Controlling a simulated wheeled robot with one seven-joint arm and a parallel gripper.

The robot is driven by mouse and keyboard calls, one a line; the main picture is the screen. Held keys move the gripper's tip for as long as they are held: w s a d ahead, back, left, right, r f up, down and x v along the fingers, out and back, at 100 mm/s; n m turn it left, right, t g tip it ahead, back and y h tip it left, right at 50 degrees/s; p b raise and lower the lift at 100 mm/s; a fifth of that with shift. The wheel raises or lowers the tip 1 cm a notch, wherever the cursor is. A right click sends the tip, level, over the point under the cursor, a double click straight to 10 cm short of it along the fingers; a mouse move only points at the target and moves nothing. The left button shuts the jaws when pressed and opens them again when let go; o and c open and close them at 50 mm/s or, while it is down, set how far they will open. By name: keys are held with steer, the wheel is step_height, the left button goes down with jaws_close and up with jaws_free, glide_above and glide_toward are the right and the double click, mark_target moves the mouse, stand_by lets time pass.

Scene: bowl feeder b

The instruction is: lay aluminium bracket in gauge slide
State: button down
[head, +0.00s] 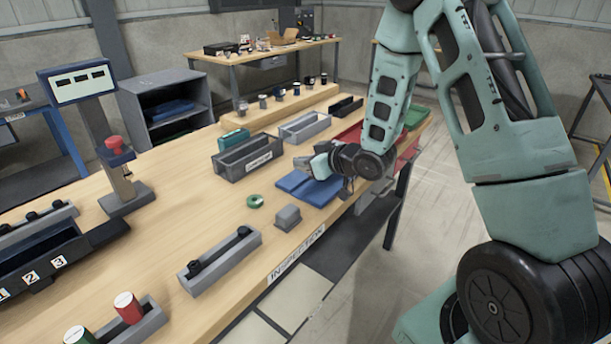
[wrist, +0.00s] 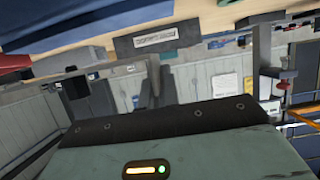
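My gripper (head: 302,163) is over the workbench, near a blue pad (head: 322,193) at the bench's front edge. I cannot make out an aluminium bracket for certain. A gauge stand (head: 95,124) with a display panel and a red knob (head: 114,143) stands at the left of the bench. Its low part may be the gauge slide, but I cannot be sure. No part looks to be lying on it.
A long grey holder (head: 219,262), a small grey block (head: 288,217) and a green ring (head: 255,201) lie at the front. A labelled grey bin (head: 236,163) is behind the gripper. Red (head: 408,157) and green bins stand right. The bench middle (head: 190,200) is clear.

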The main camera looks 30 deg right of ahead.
steer(key=shift+f, duration=2.45)
steer(key=shift+f, duration=0.15)
steer(key=c, duration=1.6)
jaws_free()
steer(key=shift+c, duration=0.2)
